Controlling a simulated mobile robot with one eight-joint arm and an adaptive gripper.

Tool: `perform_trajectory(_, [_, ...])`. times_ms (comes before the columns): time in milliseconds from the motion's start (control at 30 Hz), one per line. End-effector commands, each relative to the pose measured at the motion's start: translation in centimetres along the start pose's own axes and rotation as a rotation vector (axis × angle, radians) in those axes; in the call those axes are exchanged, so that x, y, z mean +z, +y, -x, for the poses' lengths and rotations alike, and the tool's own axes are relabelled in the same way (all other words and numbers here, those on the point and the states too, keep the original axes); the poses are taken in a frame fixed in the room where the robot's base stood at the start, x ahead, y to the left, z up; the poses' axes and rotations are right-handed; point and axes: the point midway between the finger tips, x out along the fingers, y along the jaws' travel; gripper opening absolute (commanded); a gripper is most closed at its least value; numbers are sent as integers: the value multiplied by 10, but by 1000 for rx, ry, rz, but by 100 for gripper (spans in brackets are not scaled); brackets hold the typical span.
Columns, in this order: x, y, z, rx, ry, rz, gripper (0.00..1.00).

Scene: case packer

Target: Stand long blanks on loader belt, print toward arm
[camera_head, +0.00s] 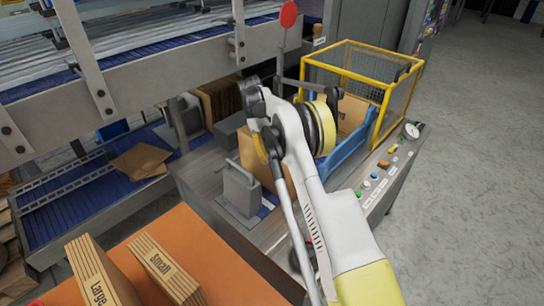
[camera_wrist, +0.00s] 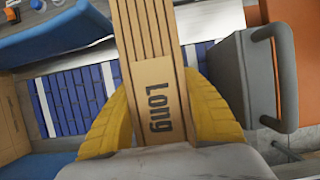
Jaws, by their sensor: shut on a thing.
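In the wrist view, the yellow fingers of my gripper (camera_wrist: 160,112) are shut on a bundle of long blanks (camera_wrist: 150,60). The bundle is brown board with "Long" printed on the face toward the wrist camera. The blue loader belt (camera_wrist: 78,102) shows behind and below the bundle. I cannot tell whether the bundle's far end touches the belt. A small strip of the belt (camera_head: 267,206) shows there.
A grey handled block (camera_head: 240,188) stands close by the bundle; it also shows in the wrist view (camera_wrist: 240,80). Bundles marked Large (camera_head: 100,280) and Small (camera_head: 165,270) stand on the orange table (camera_head: 215,250). A yellow-framed guard (camera_head: 375,58) and button panel (camera_head: 380,180) are beyond my arm.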

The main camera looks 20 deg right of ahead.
Motion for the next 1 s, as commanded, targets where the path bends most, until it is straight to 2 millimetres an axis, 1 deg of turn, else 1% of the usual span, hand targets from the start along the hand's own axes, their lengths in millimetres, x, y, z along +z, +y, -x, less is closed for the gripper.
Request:
perform_trajectory(200, [-1, 0, -2, 0, 0, 0, 8])
perform_trajectory(233, [-1, 0, -2, 0, 0, 0, 55])
perform_trajectory(267, [-1, 0, -2, 0, 0, 0, 64])
perform_trajectory(300, [-1, 0, -2, 0, 0, 0, 69])
perform_trajectory(567, [-1, 0, -1, 0, 0, 0, 69])
perform_trajectory(667, [1, 0, 4, 0, 0, 0, 69])
perform_trajectory(767, [1, 0, 17, 0, 0, 0, 69])
perform_trajectory(867, [1, 0, 40, 0, 0, 1, 69])
perform_trajectory(1000, [1, 0, 75, 0, 0, 1, 69])
